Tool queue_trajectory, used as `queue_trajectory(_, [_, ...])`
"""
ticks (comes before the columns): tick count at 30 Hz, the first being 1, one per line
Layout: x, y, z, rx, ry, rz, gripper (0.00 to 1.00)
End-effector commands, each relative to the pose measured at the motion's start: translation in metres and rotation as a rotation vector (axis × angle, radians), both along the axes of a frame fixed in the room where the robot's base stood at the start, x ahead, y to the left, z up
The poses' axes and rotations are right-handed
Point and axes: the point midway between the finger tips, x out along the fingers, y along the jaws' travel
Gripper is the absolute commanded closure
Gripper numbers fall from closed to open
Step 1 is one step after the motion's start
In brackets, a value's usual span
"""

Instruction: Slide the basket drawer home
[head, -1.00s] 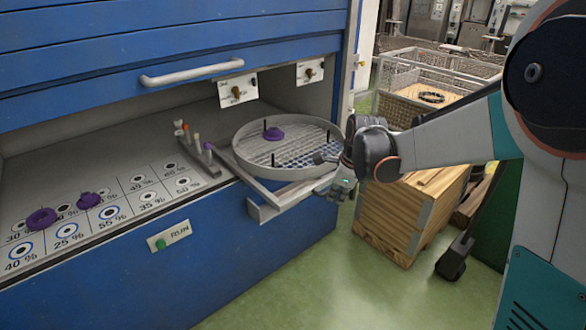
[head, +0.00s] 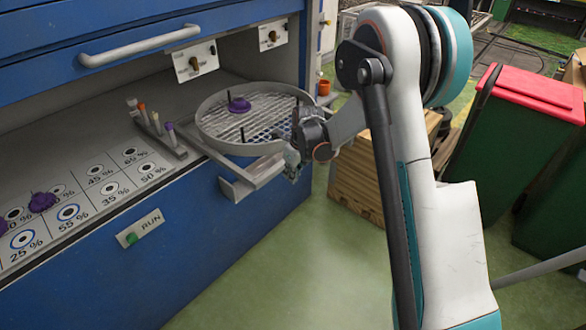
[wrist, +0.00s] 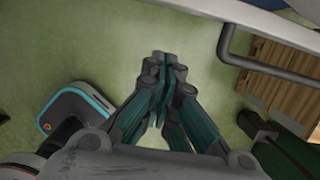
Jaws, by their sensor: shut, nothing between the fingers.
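The basket drawer (head: 225,148) is a round, grey-rimmed mesh basket on a metal slide (head: 240,186). The slide sticks out past the front edge of the blue cabinet (head: 215,235). A purple piece (head: 239,105) sits in the basket. My gripper (head: 292,172) points down at the basket's front right side, close to the rim; I cannot tell whether it touches. In the wrist view my gripper (wrist: 163,57) is shut and empty over green floor. A dark bent bar (wrist: 228,45) on a pale edge lies to its upper right, apart from the fingers.
A rack of small coloured-top pegs (head: 160,135) stands left of the basket. Purple pieces (head: 43,201) lie on the marked deck. A wooden crate (head: 355,185) and a green bin with a red lid (head: 520,125) stand to the right. Floor in front is clear.

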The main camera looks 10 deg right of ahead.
Motion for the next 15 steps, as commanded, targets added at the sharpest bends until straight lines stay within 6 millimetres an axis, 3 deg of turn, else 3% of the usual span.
queue_trajectory(4, [0.006, 0.005, -0.031, 0.0, 0.0, 0.001, 1.0])
queue_trajectory(9, [0.026, 0.02, -0.026, 0.0, 0.0, 0.001, 1.0])
queue_trajectory(15, [0.036, 0.027, -0.024, 0.0, 0.0, 0.001, 1.0])
